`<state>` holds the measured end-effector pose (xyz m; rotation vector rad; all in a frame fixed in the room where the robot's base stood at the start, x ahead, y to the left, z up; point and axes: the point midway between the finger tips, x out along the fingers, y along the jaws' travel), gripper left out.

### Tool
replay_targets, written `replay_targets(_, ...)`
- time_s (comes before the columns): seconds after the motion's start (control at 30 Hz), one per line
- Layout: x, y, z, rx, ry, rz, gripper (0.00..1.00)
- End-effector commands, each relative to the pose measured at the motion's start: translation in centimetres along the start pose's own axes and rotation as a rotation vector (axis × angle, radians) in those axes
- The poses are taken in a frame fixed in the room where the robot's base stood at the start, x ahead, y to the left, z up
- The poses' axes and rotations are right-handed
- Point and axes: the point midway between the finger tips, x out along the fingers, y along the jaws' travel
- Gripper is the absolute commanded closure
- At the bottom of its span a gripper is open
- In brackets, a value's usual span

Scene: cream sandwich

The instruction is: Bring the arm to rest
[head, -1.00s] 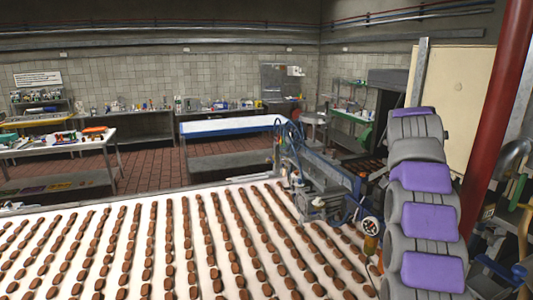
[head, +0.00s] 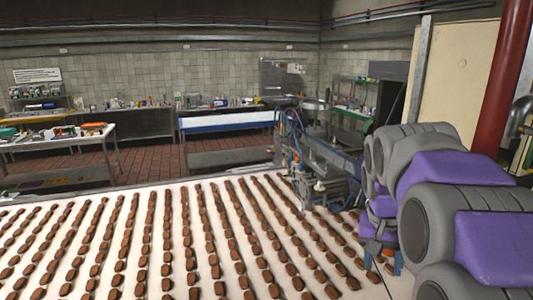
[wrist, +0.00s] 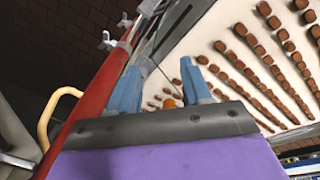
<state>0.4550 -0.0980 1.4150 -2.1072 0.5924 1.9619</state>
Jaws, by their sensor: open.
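My arm, grey with purple panels, is bent and bulky at the right of the head view. Blue finger parts of my gripper (head: 385,256) show low beside it, over the right edge of the white belt (head: 150,200). In the wrist view my gripper (wrist: 160,80) has its two blue fingers apart, with nothing held between them. Rows of brown sandwich biscuits (head: 167,243) lie on the belt. They also show past the fingers in the wrist view (wrist: 259,92). Part of my gripper is hidden by the arm in the head view.
A machine with blue parts and hoses (head: 325,165) stands at the belt's far right corner, close to my arm. A red post (head: 505,75) rises at the right. A red rail (wrist: 95,90) runs beside my gripper. Tables (head: 60,145) stand beyond the belt.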

Motion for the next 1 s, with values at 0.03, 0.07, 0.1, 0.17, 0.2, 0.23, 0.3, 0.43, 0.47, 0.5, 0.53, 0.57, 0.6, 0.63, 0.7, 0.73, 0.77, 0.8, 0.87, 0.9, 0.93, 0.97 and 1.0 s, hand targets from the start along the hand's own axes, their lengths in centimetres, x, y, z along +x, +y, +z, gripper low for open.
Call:
replay_targets(0.03, 1.3, -0.2, 2.2, -0.031, -0.014, -0.005, 0.52)
replay_targets(0.07, 2.0, -0.3, 3.4, -0.05, -0.025, -0.008, 0.52)
replay_targets(0.1, 2.8, -0.5, 4.8, -0.075, -0.034, -0.013, 0.52)
replay_targets(0.17, 4.1, -0.7, 7.1, -0.111, -0.05, -0.022, 0.52)
replay_targets(0.2, 5.1, -0.8, 8.6, -0.135, -0.064, -0.026, 0.52)
replay_targets(0.23, 5.8, -0.9, 9.8, -0.152, -0.074, -0.029, 0.52)
replay_targets(0.3, 7.5, -1.0, 12.6, -0.193, -0.094, -0.038, 0.52)
replay_targets(0.43, 10.7, -1.0, 17.8, -0.264, -0.13, -0.056, 0.52)
replay_targets(0.47, 11.5, -0.9, 19.1, -0.282, -0.141, -0.06, 0.52)
replay_targets(0.5, 12.5, -0.9, 20.7, -0.302, -0.149, -0.067, 0.52)
replay_targets(0.53, 13.4, -0.9, 21.9, -0.318, -0.159, -0.071, 0.52)
replay_targets(0.57, 14.2, -0.8, 23.0, -0.333, -0.166, -0.075, 0.52)
replay_targets(0.6, 15.2, -0.7, 24.5, -0.351, -0.174, -0.08, 0.52)
replay_targets(0.63, 15.9, -0.6, 25.6, -0.365, -0.185, -0.083, 0.52)
replay_targets(0.7, 17.4, -0.4, 27.9, -0.391, -0.201, -0.091, 0.52)
replay_targets(0.73, 18.0, -0.3, 28.7, -0.401, -0.207, -0.094, 0.52)
replay_targets(0.77, 18.4, -0.2, 29.4, -0.41, -0.21, -0.097, 0.52)
replay_targets(0.8, 19.0, -0.1, 30.1, -0.419, -0.214, -0.1, 0.52)
replay_targets(0.87, 19.6, 0.0, 31.0, -0.43, -0.222, -0.103, 0.52)
replay_targets(0.9, 19.9, 0.1, 31.5, -0.435, -0.225, -0.104, 0.52)
replay_targets(0.93, 20.0, 0.1, 31.7, -0.438, -0.226, -0.105, 0.52)
replay_targets(0.97, 20.1, 0.1, 31.8, -0.44, -0.227, -0.106, 0.52)
replay_targets(1.0, 20.1, 0.1, 31.9, -0.441, -0.227, -0.107, 0.52)
